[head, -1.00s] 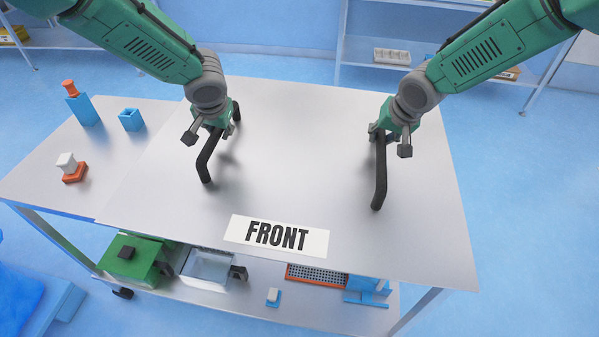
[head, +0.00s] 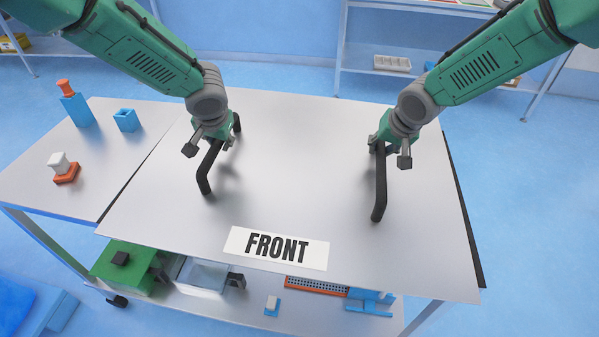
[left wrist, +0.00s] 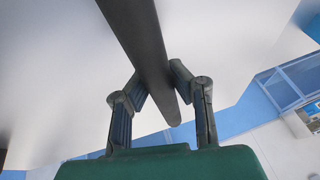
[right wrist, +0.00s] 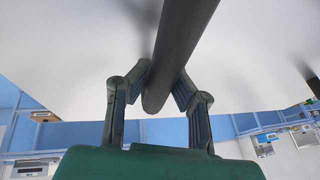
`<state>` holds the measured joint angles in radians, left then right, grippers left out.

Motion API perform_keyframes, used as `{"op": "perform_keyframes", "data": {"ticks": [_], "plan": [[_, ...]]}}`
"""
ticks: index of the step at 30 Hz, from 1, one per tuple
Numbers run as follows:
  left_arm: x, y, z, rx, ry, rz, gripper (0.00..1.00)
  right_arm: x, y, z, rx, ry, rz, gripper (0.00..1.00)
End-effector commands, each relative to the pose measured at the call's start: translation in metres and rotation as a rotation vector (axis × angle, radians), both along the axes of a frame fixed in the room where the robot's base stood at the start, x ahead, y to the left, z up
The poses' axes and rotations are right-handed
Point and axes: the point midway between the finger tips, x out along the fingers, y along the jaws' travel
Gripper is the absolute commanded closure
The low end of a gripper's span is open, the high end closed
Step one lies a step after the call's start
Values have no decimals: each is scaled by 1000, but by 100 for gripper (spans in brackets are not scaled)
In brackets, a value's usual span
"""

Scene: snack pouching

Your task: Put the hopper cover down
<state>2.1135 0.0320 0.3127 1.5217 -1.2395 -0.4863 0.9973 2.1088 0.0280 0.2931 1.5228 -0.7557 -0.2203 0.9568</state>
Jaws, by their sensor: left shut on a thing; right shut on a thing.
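The hopper cover (head: 290,170) is a wide, flat grey metal plate with a white FRONT label (head: 276,247) near its front edge. It has two black bar handles, a left one (head: 205,175) and a right one (head: 380,190). My left gripper (head: 224,142) is shut on the left handle, and its two fingers flank the bar in the left wrist view (left wrist: 155,85). My right gripper (head: 383,146) is shut on the right handle, also seen in the right wrist view (right wrist: 172,85). The cover looks level; what lies beneath it is hidden.
Dark strips show along the cover's left and right edges. A side table (head: 130,150) at left holds a blue bottle (head: 76,109), a blue cup (head: 126,120) and a white-and-orange piece (head: 65,170). A lower shelf holds a green box (head: 122,268) and other items.

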Motion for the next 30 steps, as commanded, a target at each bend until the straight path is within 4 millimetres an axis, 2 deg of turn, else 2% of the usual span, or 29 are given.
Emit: {"op": "perform_keyframes", "data": {"ticks": [10, 11, 12, 23, 26, 30], "plan": [[3, 2, 4, 3, -7, 4, 100, 3, -2, 4, 1, -9, -3, 100], [0, 3, 0, 4, 0, 4, 75, 0, -3, 0, -3, 1, -3, 73], [0, 3, 0, 4, 0, 4, 64, 0, -2, 0, -3, 1, -3, 63], [2, 0, 1, 1, 2, 1, 64, 2, 0, -3, 0, 3, -1, 63], [-3, -2, 10, 1, 0, -1, 64, 2, 0, -2, 0, 2, -1, 63], [-14, -5, 36, 4, -3, -1, 64, 2, 0, -2, -1, 1, 0, 63]]}}
